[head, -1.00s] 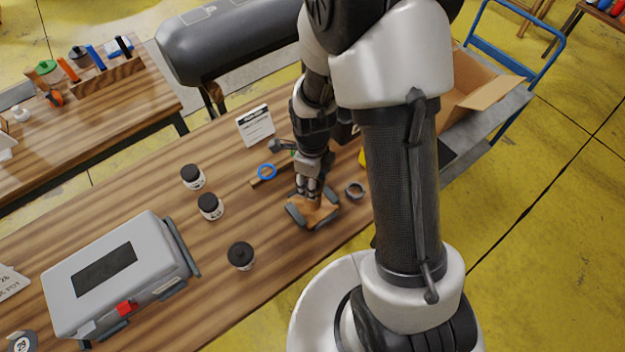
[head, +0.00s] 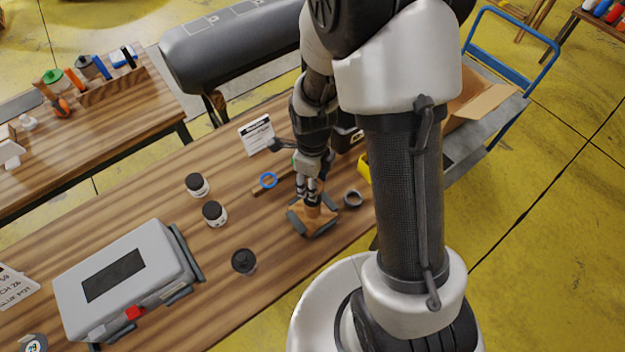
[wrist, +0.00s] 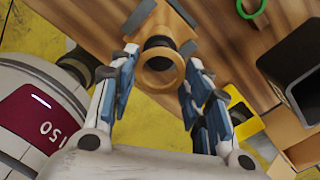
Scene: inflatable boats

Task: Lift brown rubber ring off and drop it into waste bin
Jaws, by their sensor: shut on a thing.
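The brown ring (wrist: 162,72) sits between the fingertips of my gripper (wrist: 158,84) in the wrist view, held from both sides. A dark round stub (wrist: 157,43) shows just behind the ring's upper edge; I cannot tell whether the ring is still around it. Beyond is a wooden block with grey ends (wrist: 153,16), which lies on the table under my gripper (head: 312,193) in the head view, where the block also shows (head: 313,222). A dark open box (wrist: 299,76), possibly the waste bin, stands at right in the wrist view.
A yellow object (wrist: 248,120) is near the dark box.

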